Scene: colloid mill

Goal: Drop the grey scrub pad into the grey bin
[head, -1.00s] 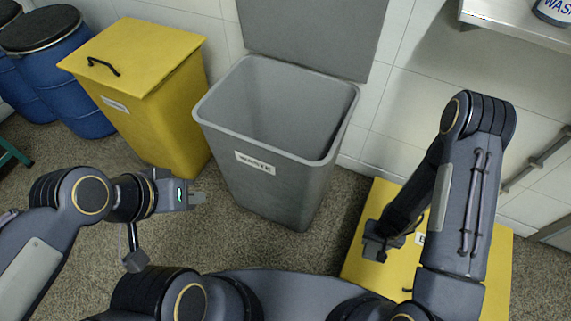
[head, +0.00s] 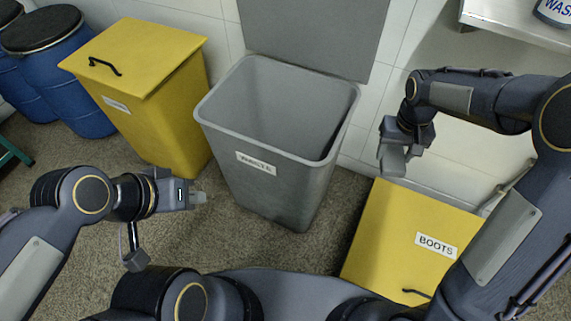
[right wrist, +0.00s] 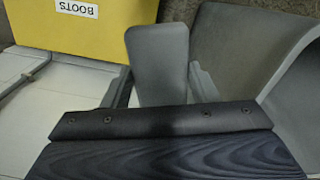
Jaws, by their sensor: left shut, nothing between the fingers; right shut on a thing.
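The grey bin (head: 272,180) stands open in the middle of the head view, its lid (head: 315,35) raised against the wall. It looks empty inside. My right gripper (head: 393,160) is to the right of the bin, beyond its rim, and points down. In the right wrist view it is shut on the grey scrub pad (right wrist: 158,62), a flat rounded slab between the fingers. Part of the bin (right wrist: 225,40) shows on the right of that view. My left gripper (head: 200,195) is shut and empty, left of the bin and low in front of it.
A closed yellow bin (head: 150,110) stands left of the grey bin, with blue drums (head: 55,75) beyond it. A yellow box labelled BOOTS (head: 400,240) is on the right, below my right arm. A white shelf (head: 510,22) juts from the wall at upper right.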

